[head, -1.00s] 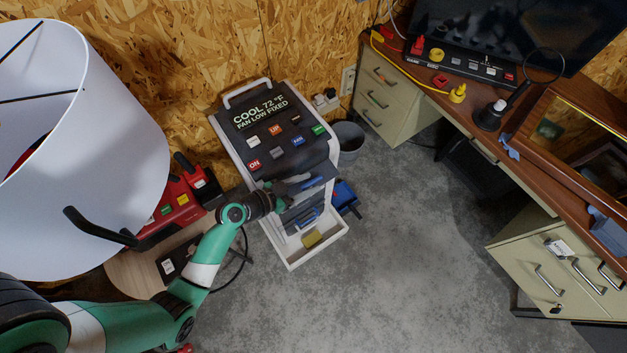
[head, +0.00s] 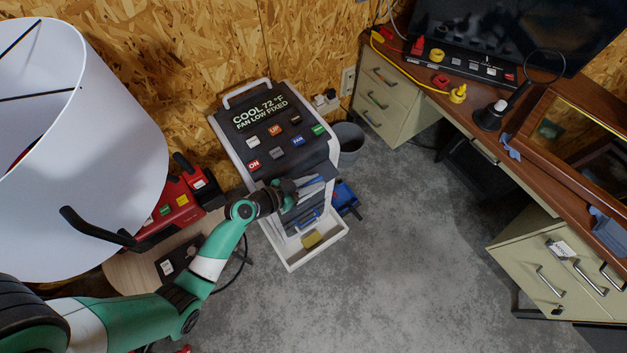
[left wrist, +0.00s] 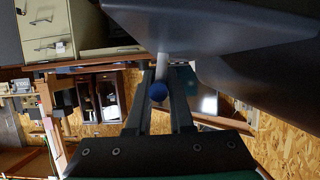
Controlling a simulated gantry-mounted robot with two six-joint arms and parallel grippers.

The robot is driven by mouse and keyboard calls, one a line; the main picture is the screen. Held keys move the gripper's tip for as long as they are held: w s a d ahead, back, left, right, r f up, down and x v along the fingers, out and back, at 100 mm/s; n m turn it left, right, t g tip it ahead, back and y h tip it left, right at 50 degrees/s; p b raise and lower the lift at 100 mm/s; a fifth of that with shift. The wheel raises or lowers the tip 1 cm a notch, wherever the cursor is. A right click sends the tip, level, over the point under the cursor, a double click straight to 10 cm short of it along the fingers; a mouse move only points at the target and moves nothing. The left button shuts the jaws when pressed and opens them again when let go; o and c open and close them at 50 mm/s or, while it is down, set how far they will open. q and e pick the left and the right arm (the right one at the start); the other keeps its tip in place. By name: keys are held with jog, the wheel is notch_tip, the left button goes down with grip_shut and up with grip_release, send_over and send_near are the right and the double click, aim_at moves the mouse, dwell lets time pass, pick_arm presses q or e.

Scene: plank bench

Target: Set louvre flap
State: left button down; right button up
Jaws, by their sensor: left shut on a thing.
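The white-framed air unit (head: 236,160) stands against the wall. Its dark panel reads "COOL 72 °F FAN LOW FIXED" above several coloured buttons. Below the panel is the dark louvre flap (head: 322,172), partly hidden by my left gripper (head: 298,192). The flap's exact angle is hard to tell. My right gripper is not in view.
A white lampshade (head: 90,150) fills the left side. A red case (head: 180,208) lies left of the unit, and a grey bin (head: 350,140) and a blue object (head: 345,197) stand to its right. A desk with drawers is at right. The floor between is clear.

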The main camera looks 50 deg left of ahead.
pick_arm(q)
jog(key=shift+f, duration=0.1)
jog(key=shift+d+f+m+y+b, duration=0.25)
jog(key=shift+f+m+y+b, duration=0.15)
jog(key=shift+f+m+b, duration=0.25)
jog(key=shift+d+f+m+y+b, duration=0.2)
jog(key=shift+f+m+y+b, duration=0.15)
jog(key=shift+m+b, duration=0.35)
jog(key=shift+f+m+t+y+b, duration=0.45)
jog(key=shift+m+b, duration=0.1)
jog(key=shift+b, duration=0.1)
jog(key=shift+f+m+y, duration=0.45)
jog(key=shift+m+y, duration=0.15)
jog(key=shift+m, duration=0.1)
jog(key=shift+t, duration=0.25)
jog(key=c, duration=0.8)
grip_release()
